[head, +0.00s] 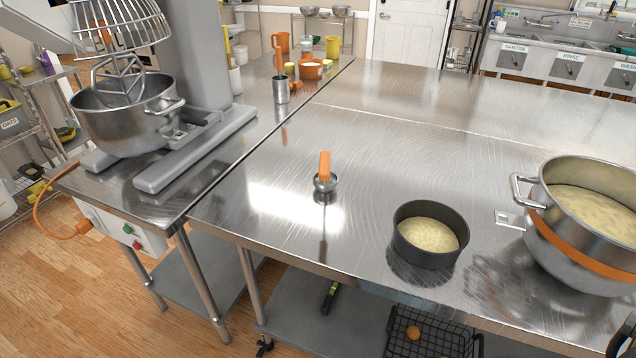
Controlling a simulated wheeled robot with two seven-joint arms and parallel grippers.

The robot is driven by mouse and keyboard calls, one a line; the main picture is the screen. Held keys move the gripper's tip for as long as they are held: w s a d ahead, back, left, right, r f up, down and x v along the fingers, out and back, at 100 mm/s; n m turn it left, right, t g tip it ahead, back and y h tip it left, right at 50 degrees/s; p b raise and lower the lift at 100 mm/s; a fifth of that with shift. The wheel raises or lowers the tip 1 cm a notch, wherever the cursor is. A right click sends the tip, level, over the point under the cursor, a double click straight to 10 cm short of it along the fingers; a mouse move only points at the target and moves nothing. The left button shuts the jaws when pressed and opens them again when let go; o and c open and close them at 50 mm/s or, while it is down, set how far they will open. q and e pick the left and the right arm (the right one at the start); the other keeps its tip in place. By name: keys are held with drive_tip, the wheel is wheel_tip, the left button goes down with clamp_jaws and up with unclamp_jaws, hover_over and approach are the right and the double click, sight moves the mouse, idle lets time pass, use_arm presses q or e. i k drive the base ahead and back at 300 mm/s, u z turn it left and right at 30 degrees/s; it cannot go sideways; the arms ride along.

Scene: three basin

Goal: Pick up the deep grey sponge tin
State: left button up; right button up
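A deep grey round tin (403,247) with pale yellow sponge batter (428,235) in it stands upright on the steel table, near its front edge, right of the middle of the head view. Nothing touches it. Neither of my grippers shows in the head view, so I cannot see their state.
A large steel pot with an orange band (585,259) stands right of the tin. A small steel tool with an orange handle (325,167) is left of it. A big stand mixer (130,118) fills the left table. The steel table (390,130) behind the tin is clear.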

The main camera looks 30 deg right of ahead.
sight(428, 233)
drive_tip(key=z, duration=1.7)
drive_tip(key=k, duration=1)
drive_tip(key=u, duration=0.85)
drive_tip(key=i, duration=0.95)
drive_tip(key=z, duration=0.35)
